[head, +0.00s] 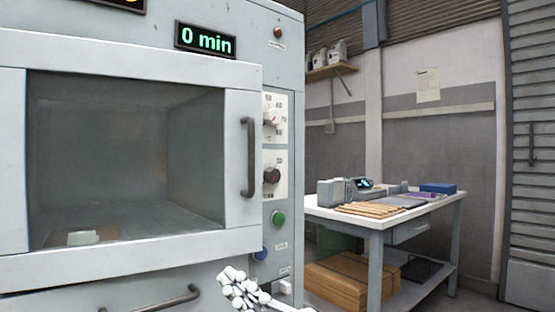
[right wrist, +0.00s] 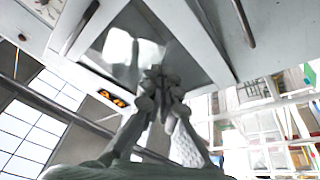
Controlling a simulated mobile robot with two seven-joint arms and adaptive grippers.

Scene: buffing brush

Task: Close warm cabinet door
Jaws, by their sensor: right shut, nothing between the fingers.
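The warm cabinet door (head: 125,268) is a pale grey frame around a large window, with a dark vertical handle (head: 250,157) on its right side. It lies across the cabinet front and looks shut or nearly so; I cannot tell whether it is fully flush. My right gripper (head: 240,288) is low in front of the cabinet, below the door's lower right corner and apart from the handle. Its fingers (right wrist: 165,80) are together and empty in the right wrist view. My left gripper is not in view.
The control panel has knobs (head: 271,175), a green button (head: 278,218) and a "0 min" display (head: 205,39). A lower handle (head: 165,299) is under the door. A pale block (head: 83,237) shows behind the window. A worktable (head: 385,222) stands to the right.

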